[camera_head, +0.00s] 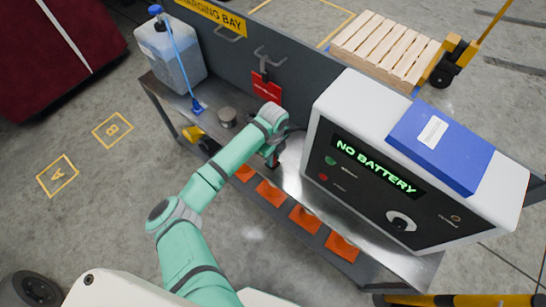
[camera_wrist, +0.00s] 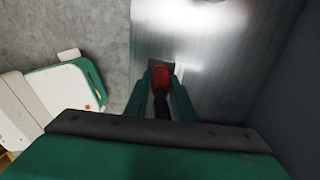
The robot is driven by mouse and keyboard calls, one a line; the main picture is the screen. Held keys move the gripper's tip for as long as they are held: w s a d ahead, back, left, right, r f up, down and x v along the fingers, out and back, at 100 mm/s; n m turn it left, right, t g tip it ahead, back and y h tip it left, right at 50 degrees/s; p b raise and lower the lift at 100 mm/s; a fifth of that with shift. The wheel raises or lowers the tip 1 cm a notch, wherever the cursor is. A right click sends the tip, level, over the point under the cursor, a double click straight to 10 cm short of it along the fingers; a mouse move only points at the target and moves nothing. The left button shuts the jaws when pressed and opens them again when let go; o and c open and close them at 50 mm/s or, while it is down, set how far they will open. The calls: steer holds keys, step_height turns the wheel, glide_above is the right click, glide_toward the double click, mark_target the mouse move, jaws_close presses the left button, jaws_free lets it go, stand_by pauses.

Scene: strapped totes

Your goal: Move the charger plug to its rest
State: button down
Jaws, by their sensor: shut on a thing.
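My gripper (camera_wrist: 161,92) is shut on the charger plug (camera_wrist: 160,78), which shows red with a dark lower part between the green fingers in the wrist view. In the head view my gripper (camera_head: 272,163) is low over the steel bench, left of the charger; the plug is hardly visible there. A small dark patch lies just beyond the plug in the wrist view; I cannot tell whether they touch. The charger (camera_head: 330,181) is a grey box whose display reads NO BATTERY. I cannot tell for sure which thing is the plug's rest.
A double hook (camera_head: 268,57) and a red tag (camera_head: 266,88) are on the back panel. A metal cup (camera_head: 227,117), a blue brush (camera_head: 196,105) and a liquid canister (camera_head: 172,62) stand to the left. Orange pieces (camera_head: 305,219) line the bench front.

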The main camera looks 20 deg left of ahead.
steer(key=shift+f, duration=0.6)
steer(key=c, duration=1.4)
jaws_free()
steer(key=shift+c, duration=0.2)
steer(key=shift+r, duration=0.1)
steer(key=shift+r, duration=0.35)
step_height(320, 180, up, 10)
steer(key=shift+d+f, duration=0.1)
